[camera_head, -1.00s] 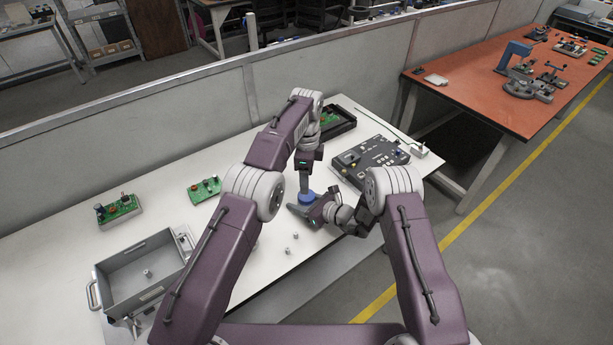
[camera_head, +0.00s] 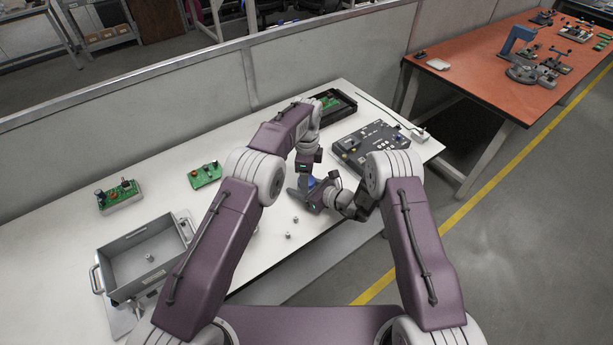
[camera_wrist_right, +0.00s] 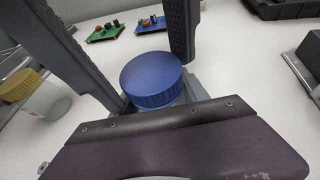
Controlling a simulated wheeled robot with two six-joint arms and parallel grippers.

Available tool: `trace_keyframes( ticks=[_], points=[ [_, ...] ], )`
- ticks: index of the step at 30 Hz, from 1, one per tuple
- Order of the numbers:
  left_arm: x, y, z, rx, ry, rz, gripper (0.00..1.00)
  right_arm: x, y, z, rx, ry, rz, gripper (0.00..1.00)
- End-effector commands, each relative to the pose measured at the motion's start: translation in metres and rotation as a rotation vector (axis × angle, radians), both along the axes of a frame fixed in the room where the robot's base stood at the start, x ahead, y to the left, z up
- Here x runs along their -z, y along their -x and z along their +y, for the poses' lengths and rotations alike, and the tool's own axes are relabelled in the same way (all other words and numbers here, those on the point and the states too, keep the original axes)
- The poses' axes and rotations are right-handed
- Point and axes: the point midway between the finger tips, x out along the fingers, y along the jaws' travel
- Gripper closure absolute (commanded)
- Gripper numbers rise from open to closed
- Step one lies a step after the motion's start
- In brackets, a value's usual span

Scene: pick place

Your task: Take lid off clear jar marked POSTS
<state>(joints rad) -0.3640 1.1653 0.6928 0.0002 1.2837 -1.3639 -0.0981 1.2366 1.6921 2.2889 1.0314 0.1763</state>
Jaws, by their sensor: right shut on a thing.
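A blue screw lid (camera_wrist_right: 152,80) sits level on a jar and also shows in the head view (camera_head: 311,182). The jar body is nearly all hidden, and no POSTS marking is readable. My right gripper (camera_head: 300,197) reaches in low from the right and is shut on the jar below the lid. My left gripper (camera_head: 305,181) points down from above at the lid. In the right wrist view its two dark fingers stand either side of the lid, at its edges; I cannot tell whether they press on it.
A clear jar with a yellow lid (camera_wrist_right: 25,90) stands nearby. A dark control box (camera_head: 370,148) and a black tray (camera_head: 332,103) are behind right.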

Motion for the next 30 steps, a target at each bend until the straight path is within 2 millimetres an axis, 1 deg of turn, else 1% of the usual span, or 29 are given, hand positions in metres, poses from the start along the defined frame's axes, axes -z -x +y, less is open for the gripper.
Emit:
trace_keyframes(
  ticks=[8,15,18,20,21,22,27,30],
  points=[
    [-0.002,0.000,0.000,0.000,0.000,0.000,0.30,0.000,0.000,0.000,0.000,0.000,0.000,1.00],
    [-0.037,-0.001,0.000,0.000,0.001,-0.002,0.30,0.000,0.000,0.000,0.000,0.000,0.000,1.00],
    [-0.044,0.000,0.000,0.000,0.000,-0.001,0.30,0.000,0.000,0.000,0.000,0.000,0.000,1.00],
    [-0.046,0.000,0.000,0.000,0.000,0.001,0.30,0.000,0.000,0.000,0.000,0.000,0.000,1.00],
    [-0.046,0.000,0.000,0.000,0.000,0.001,0.38,0.000,0.000,0.000,0.000,0.000,0.000,1.00],
    [-0.047,0.000,0.000,0.000,0.000,0.000,0.43,0.000,0.000,0.000,0.000,0.000,0.000,1.00],
    [-0.071,-0.002,-0.001,0.000,0.002,-0.004,0.43,0.000,0.000,0.000,0.000,0.000,0.000,1.00],
    [-0.079,-0.001,0.000,0.000,0.000,-0.002,0.43,0.000,0.000,0.000,0.000,0.000,0.000,1.00]
  ],
)
